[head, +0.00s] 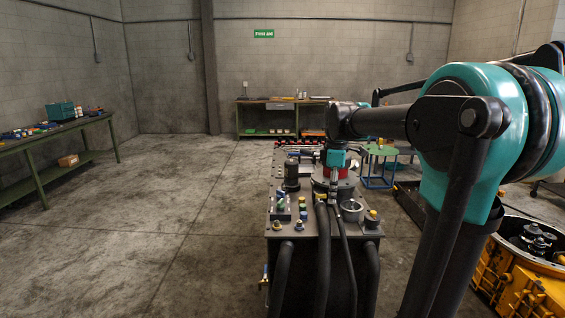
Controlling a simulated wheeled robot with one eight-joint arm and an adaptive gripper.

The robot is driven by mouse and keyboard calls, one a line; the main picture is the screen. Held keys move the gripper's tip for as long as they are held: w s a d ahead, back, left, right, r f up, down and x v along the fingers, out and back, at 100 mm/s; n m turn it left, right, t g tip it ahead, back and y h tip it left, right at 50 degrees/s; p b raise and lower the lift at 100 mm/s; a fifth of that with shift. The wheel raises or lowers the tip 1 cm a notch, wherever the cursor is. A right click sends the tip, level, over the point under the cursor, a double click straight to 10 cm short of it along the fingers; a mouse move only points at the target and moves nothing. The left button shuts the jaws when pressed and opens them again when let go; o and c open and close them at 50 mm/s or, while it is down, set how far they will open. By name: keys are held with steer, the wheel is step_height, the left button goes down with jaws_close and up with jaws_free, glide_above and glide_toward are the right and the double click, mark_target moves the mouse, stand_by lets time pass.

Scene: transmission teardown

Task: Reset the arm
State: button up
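My arm shows large on the right, with a teal joint and a dark forearm reaching left to a wrist at the picture's middle. The wrist bends down to a small teal part with red below it. My gripper (334,188) is around the lower end of this wrist, small and dark against the dark equipment behind it. Its fingers cannot be made out, so I cannot tell whether it is open or shut, and nothing is clearly seen held in it.
An orange housing (496,262) with dark parts inside stands at the lower right. A green bench (66,129) stands along the left wall, another bench (238,118) at the back wall. A small green-topped blue stand (379,150) is behind my arm. The left floor is clear.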

steer(key=s+d+f+m+t, duration=0.1)
steer(key=s+f+m, duration=0.6)
steer(key=s+f, duration=0.3)
steer(key=s+d+f+m+t, duration=0.2)
steer(key=s+f+m, duration=0.6)
steer(key=f, duration=0.5)
steer(key=shift+s+d+m+t, duration=0.2)
steer(key=shift+s+m+t, duration=0.1)
steer(key=shift+s, duration=0.95)
